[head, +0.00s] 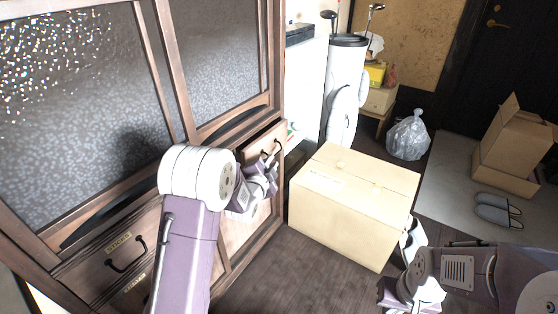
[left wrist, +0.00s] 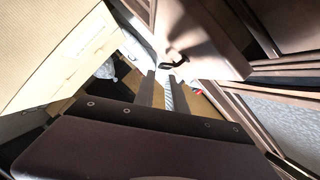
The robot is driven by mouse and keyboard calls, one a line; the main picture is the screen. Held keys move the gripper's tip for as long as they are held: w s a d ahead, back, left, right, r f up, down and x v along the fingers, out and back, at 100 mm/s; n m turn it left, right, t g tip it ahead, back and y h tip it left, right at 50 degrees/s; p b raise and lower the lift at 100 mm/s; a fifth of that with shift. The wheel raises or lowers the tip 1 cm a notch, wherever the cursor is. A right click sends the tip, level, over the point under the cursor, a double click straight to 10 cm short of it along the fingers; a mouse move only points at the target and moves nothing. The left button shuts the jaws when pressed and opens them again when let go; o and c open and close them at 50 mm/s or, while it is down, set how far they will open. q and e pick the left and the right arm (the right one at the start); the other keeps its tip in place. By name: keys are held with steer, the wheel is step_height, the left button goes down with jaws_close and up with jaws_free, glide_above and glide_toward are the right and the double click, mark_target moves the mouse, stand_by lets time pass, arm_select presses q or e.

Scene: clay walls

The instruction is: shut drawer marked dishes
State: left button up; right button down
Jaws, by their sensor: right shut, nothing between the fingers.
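A wooden drawer (head: 265,139) with a dark handle stands pulled out at the right end of the cabinet (head: 190,90). Its front and dark handle (left wrist: 176,64) show in the left wrist view; I see no readable label on it. My left gripper (head: 270,165) is just in front of this drawer; its two grey fingers (left wrist: 165,88) are a little apart, with the handle beyond their tips. I cannot tell whether they touch the drawer. My right gripper (head: 398,299) is shut and empty, low at the right, away from the cabinet.
Another drawer handle with a small label plate (head: 118,243) is at the cabinet's left; its writing is too small to read. A closed cardboard box (head: 350,200) stands on the floor right of the open drawer. A golf bag (head: 345,90) and plastic bag (head: 408,137) stand behind.

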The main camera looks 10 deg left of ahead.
mark_target(278, 152)
arm_select(q)
steer(key=b+x, duration=0.2)
steer(key=x, duration=0.5)
steer(key=shift+w+f+b, duration=0.25)
steer(key=shift+w+b, duration=0.05)
steer(key=shift+w, duration=0.55)
jaws_close()
stand_by(0.5)
